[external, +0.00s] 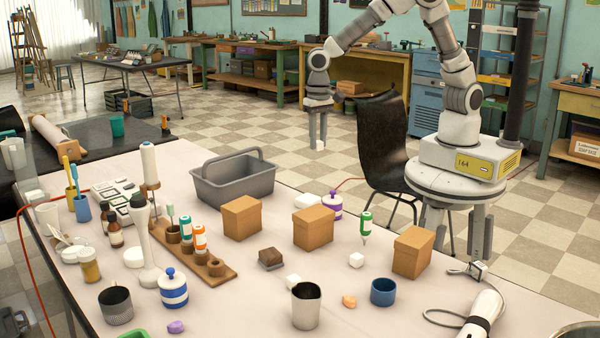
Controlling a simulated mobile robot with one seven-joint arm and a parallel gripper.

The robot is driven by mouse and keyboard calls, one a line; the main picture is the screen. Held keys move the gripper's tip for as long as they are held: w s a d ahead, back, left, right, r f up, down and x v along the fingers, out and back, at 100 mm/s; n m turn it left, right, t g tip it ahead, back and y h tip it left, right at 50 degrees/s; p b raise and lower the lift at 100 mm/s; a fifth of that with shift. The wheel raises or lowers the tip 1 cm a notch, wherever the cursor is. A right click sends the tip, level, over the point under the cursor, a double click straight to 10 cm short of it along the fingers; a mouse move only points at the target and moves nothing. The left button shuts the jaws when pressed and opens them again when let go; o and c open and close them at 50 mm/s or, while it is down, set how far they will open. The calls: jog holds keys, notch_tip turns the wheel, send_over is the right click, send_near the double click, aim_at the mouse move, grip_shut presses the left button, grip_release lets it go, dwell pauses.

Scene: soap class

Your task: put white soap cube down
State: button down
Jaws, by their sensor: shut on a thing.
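My gripper (318,138) points straight down and is shut on a small white soap cube (320,147). The cube shows just below the fingertips, held in the air. In the picture it lies against the checkered floor, above and beyond the table's far edge, left of the black chair. Two similar white cubes sit on the table (325,240): one (357,260) near a green-labelled bottle, the other (293,282) behind a metal cup. The contact between fingers and cube is too small to see in detail.
Three cardboard boxes (242,218) (314,228) (413,251) stand on the table. A grey caddy (234,180) is at the back. A steel cup (306,306), blue cup (383,292) and dark brown block (271,259) are nearer. Bare tabletop lies between them and at the front.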

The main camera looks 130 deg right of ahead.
jog(key=d+r+n+p, duration=0.1)
jog(key=d+r+p, duration=0.45)
jog(key=d, duration=0.55)
jog(key=d+r+n+p, duration=0.1)
jog(key=d+r+p, duration=0.4)
jog(key=d, duration=0.7)
jog(key=w+a+f, duration=0.1)
jog(key=w+f, duration=0.1)
jog(key=w, duration=0.1)
jog(key=w+a+f+p, duration=0.1)
jog(key=w+f, duration=0.2)
jog(key=w+a+f+p, duration=0.1)
jog(key=w+f, duration=0.2)
jog(key=w, duration=0.1)
jog(key=shift+w+a, duration=0.1)
jog(key=shift+a, duration=0.15)
jog(key=shift+f+p, duration=0.7)
jog(key=shift+f, duration=1.3)
jog(key=shift+f, duration=0.2)
jog(key=c, duration=0.7)
grip_release()
jog(key=shift+o, duration=0.2)
jog(key=shift+r, duration=0.15)
